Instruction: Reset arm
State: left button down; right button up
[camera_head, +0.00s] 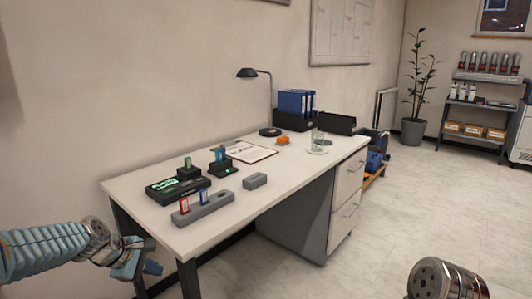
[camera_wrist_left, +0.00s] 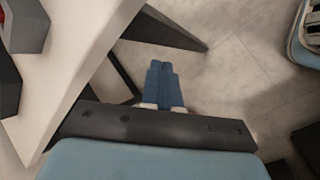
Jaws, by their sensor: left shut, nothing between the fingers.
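My left gripper (camera_head: 136,262) is at the lower left of the head view, beside the near left corner of the white desk (camera_head: 240,208) and clear of the things on it. In the left wrist view its two blue fingers (camera_wrist_left: 163,85) are together with nothing between them, above the floor beside the desk's edge and dark leg. Of my right arm only a grey cylindrical part (camera_head: 445,280) shows at the bottom right of the head view; its gripper is out of frame.
On the desk are a grey slotted block (camera_head: 205,208) with a red and a blue piece, a black device with a green display (camera_head: 177,190), a small grey block (camera_head: 255,181), a clipboard (camera_head: 250,152), a glass (camera_head: 318,141) and a lamp (camera_head: 250,73).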

pick_arm(q)
jog(key=s+d+f+m+g, duration=0.1)
jog(key=s+d+f+m, duration=0.15)
jog(key=f, duration=0.55)
jog(key=s+d+f+m+g, duration=0.1)
jog(key=s+d+f+m, duration=0.2)
jog(key=f, duration=0.5)
jog(key=s+d+f+m+g, duration=0.1)
jog(key=s+d+f+m, duration=0.2)
jog(key=f, duration=0.5)
jog(key=s+d+f+m+g, duration=0.1)
jog(key=s+d+f+m, duration=0.2)
jog(key=s, duration=0.5)
jog(key=s+d+f+m+g, duration=0.1)
jog(key=s+d+f+m, duration=0.2)
jog(key=s+d+f, duration=0.3)
jog(key=shift+s+d+f, duration=0.25)
jog(key=shift+s+f, duration=0.3)
jog(key=shift+s, duration=0.5)
jog(key=shift+m, duration=0.25)
